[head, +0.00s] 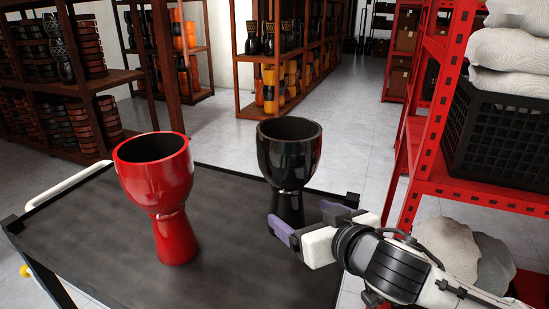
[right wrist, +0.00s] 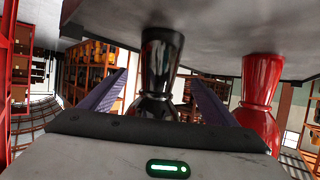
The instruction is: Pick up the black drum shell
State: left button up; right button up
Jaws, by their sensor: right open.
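The black drum shell (head: 289,152) stands upright on a dark-topped cart (head: 110,240), with its wide bowl up and narrow foot down. My right gripper (head: 298,213) is open, low at the right front of the drum's foot. Its purple fingers point toward the drum, and the near one overlaps the foot's lower edge in the head view. In the right wrist view, which appears upside down, the black drum (right wrist: 160,60) lies in line with the gap between the open fingers (right wrist: 156,80). I cannot tell whether the fingertips reach past its sides. My left gripper is out of view.
A red goblet drum (head: 170,200) stands upright on the cart, left of the black one, with a gap between. A red rack (head: 475,190) with a black crate (head: 500,140) rises close at the right. Wooden shelves of drums stand behind. The cart's left front is clear.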

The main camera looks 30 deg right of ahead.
aim_at(293, 209)
jog(key=x, duration=0.3)
jog(key=shift+w+f, duration=0.1)
jog(key=shift+w, duration=0.1)
jog(key=x, duration=0.5)
jog(key=shift+d, duration=0.1)
jog(key=shift+w+f, duration=0.15)
jog(key=c, duration=1.6)
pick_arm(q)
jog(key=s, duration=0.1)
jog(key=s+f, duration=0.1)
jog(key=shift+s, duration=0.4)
pick_arm(e)
jog(key=shift+r, duration=0.3)
